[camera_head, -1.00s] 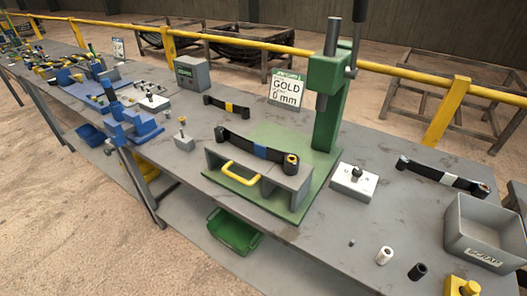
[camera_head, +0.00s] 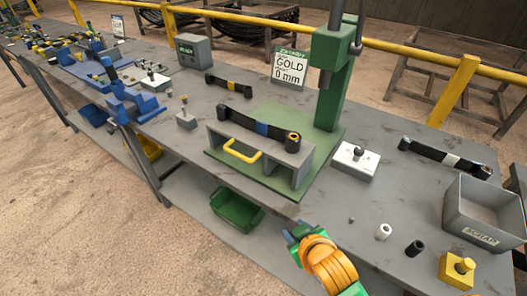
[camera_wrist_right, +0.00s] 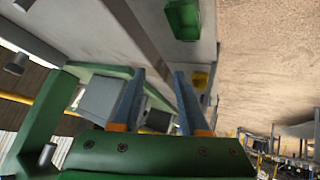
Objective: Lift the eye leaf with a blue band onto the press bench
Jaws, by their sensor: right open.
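The eye leaf with a blue band (camera_head: 262,129) is a black bar with an eye at each end. It rests on a grey bridge-shaped stand (camera_head: 292,158) with a yellow handle (camera_head: 242,153), on the green base plate (camera_head: 218,161) of the press (camera_head: 334,82). My right gripper (camera_head: 303,234) is open and apart from the leaf, in front of the bench edge and below the stand. Its two blue-grey fingers show in the right wrist view (camera_wrist_right: 158,98) with nothing clearly between them. My left gripper is out of view.
A yellow-banded leaf (camera_head: 229,86) lies behind the stand, and a white-banded leaf (camera_head: 447,158) lies at right. A grey scrap bin (camera_head: 478,237), small cylinders and a yellow block (camera_head: 456,271) occupy the right. A green bin (camera_head: 237,209) sits below the bench top.

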